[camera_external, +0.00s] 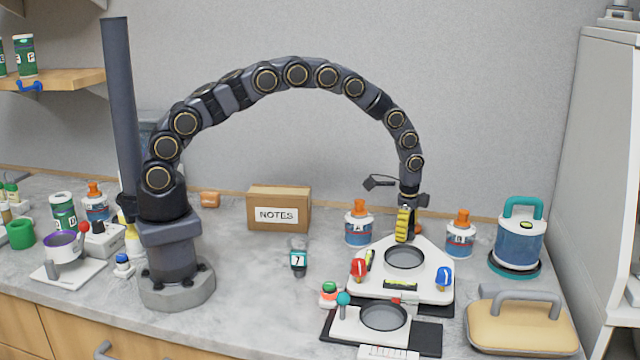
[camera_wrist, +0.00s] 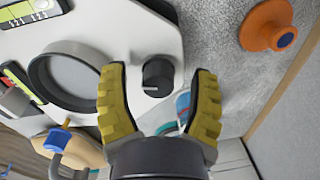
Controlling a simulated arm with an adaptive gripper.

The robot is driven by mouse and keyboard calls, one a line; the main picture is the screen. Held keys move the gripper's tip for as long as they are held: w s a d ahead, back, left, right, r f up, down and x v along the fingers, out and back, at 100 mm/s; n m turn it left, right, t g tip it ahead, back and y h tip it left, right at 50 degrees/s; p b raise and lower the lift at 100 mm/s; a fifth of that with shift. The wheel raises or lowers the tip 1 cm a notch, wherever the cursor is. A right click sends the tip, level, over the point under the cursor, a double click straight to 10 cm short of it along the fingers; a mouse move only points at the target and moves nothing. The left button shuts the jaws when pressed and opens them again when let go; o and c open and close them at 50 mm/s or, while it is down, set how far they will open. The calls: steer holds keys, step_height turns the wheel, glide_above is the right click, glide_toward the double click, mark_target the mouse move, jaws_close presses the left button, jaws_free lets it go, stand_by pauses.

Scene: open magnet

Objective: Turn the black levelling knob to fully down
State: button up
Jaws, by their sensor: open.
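The black levelling knob (camera_wrist: 158,75) sits near the edge of a white triangular platform in the wrist view, with a short white mark on its rim. My gripper (camera_wrist: 158,72) is open, with one yellow ribbed finger on each side of the knob. A gap shows on both sides and neither finger visibly touches it. I cannot tell how far down the fingers reach. In the external view my gripper (camera_external: 405,223) points down at the back corner of the white platform (camera_external: 432,290). It hides the black knob there.
The platform carries a red knob (camera_external: 359,267), a blue knob (camera_external: 445,275) and a round opening. White-and-blue bottles with orange caps stand on both sides, left (camera_external: 359,228) and right (camera_external: 459,238). A NOTES box (camera_external: 278,208) stands further left. A lower white stand (camera_external: 346,326) is in front.

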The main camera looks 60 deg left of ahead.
step_height(320, 180, up, 12)
steer(key=shift+s+d, duration=0.3)
steer(key=shift+s, duration=0.1)
stand_by(0.4)
